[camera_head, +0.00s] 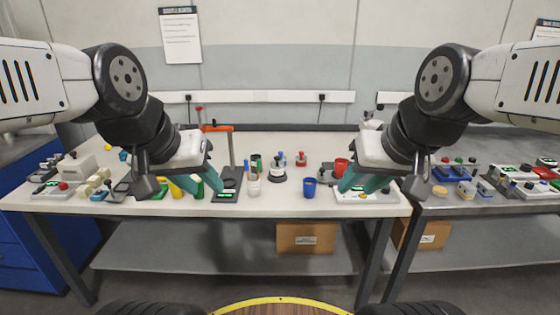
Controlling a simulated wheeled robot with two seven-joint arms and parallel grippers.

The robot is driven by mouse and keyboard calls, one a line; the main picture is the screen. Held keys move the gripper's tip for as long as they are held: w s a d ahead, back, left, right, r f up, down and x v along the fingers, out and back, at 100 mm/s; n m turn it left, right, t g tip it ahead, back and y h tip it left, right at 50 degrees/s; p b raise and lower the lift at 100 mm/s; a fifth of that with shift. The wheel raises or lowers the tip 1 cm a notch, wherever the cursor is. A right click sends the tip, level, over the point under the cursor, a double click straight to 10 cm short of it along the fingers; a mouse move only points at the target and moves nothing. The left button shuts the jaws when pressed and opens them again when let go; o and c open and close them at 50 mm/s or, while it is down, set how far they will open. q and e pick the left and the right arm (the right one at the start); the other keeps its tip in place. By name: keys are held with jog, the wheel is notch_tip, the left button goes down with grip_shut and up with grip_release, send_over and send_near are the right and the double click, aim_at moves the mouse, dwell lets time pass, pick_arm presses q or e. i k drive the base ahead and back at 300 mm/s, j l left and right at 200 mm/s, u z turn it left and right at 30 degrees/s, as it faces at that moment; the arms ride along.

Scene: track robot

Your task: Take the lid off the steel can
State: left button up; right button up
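A small pale grey cylinder (253,187) stands on the white table, left of the middle. It may be the steel can, but it is too small to tell, and I cannot make out a lid. My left gripper (195,187) is left of it, above the table's front part, with its teal fingers apart and nothing visible between them. My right gripper (362,187) is well to the right of it, over a white device, with its teal fingers apart. Both grippers hide parts of the table behind them.

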aim_at(278, 163)
jog(key=i+j+z, duration=0.1)
jog(key=i+z, duration=0.15)
jog(key=i, duration=0.25)
jog(key=i+j+z, duration=0.3)
jog(key=i, duration=0.15)
jog(key=i+l, duration=0.05)
jog(key=l, duration=0.05)
